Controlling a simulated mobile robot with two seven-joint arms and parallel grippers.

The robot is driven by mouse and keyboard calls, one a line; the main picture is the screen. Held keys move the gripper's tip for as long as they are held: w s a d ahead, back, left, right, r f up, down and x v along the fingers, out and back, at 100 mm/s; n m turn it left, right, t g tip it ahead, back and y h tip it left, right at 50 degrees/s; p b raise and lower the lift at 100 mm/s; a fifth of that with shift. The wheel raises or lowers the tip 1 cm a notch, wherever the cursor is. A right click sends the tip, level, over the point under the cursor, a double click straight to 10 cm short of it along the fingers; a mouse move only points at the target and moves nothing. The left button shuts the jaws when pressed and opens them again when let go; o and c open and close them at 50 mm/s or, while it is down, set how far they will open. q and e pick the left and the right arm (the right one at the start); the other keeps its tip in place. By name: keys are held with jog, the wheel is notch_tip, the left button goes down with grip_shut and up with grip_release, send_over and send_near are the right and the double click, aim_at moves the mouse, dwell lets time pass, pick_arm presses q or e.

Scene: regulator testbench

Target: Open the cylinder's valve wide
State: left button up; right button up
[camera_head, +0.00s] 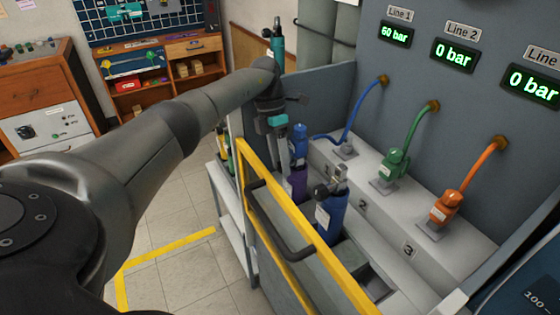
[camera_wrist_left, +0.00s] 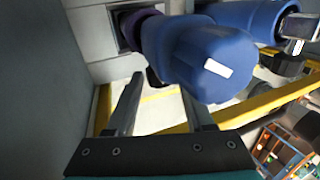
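A purple cylinder (camera_head: 297,186) stands in the bench's front row, with a blue regulator-like body (camera_head: 299,142) above it. In the left wrist view a blue knob (camera_wrist_left: 215,68) with a white mark fills the upper middle, close to the fingers. My left gripper (camera_head: 283,158) points down beside the blue body, on its left. Its two fingers (camera_wrist_left: 161,86) are spread with nothing between them. The purple cylinder's own valve is not clearly visible. A blue cylinder (camera_head: 331,216) with a metal top fitting stands nearer. My right gripper is not in view.
A yellow rail (camera_head: 312,240) with a black handle runs before the cylinders. Blue, green (camera_head: 420,125) and orange hoses join the back panel. The Line 1 display (camera_head: 394,33) reads 60 bar; Line 2 (camera_head: 454,56) and the third display read 0 bar. Floor at left is clear.

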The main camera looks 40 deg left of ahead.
pick_arm(q)
jog(key=shift+o, duration=1.1)
jog(key=shift+r, duration=0.15)
jog(key=s+v, duration=0.1)
jog(key=v, duration=0.6)
jog(key=shift+w, duration=0.55)
jog(key=shift+r, duration=0.15)
